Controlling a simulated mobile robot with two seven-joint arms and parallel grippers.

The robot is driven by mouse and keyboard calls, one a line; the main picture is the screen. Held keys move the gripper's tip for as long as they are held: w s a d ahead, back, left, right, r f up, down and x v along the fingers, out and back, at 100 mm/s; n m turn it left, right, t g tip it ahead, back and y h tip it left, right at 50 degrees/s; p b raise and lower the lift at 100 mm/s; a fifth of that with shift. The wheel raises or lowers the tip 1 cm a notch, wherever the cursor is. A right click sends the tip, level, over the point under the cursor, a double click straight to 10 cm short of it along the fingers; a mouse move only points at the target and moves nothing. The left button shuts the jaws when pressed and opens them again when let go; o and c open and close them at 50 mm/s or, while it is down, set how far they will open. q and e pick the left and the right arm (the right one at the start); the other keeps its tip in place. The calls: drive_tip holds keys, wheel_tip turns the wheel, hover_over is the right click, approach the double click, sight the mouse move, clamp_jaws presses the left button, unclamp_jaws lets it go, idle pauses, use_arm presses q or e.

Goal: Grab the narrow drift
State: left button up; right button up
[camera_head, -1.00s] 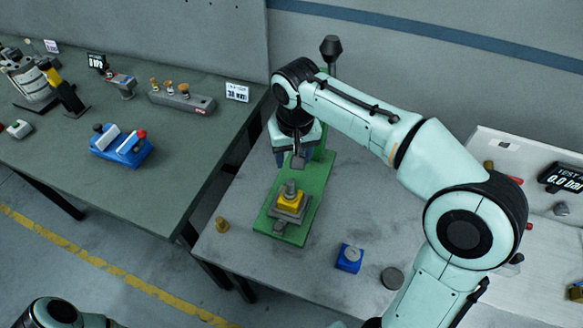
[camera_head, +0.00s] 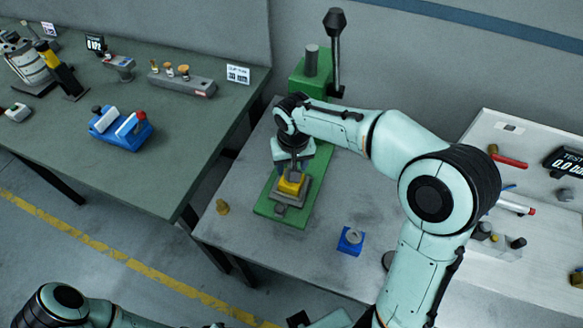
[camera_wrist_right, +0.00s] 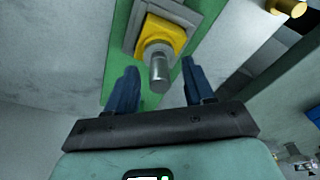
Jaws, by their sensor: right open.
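A slim grey metal pin (camera_wrist_right: 160,72), which looks like the narrow drift, stands on a yellow block (camera_wrist_right: 162,36) in a grey holder. In the head view the yellow block (camera_head: 291,186) sits on the green press base (camera_head: 268,208), with its top partly hidden by my right gripper (camera_head: 292,168). In the right wrist view my right gripper (camera_wrist_right: 159,68) is open, its two blue fingers apart with the pin showing between them. I cannot tell whether they reach around it.
The green press column with its black-knobbed lever (camera_head: 336,55) stands just behind my right gripper. A brass piece (camera_head: 222,207) and a blue block (camera_head: 351,240) stand on the grey table. A grey rack (camera_head: 495,243) with dark pegs is at right. The table front is mostly clear.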

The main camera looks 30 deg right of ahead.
drive_tip(key=shift+f, duration=0.45)
drive_tip(key=shift+c, duration=0.3)
clamp_jaws()
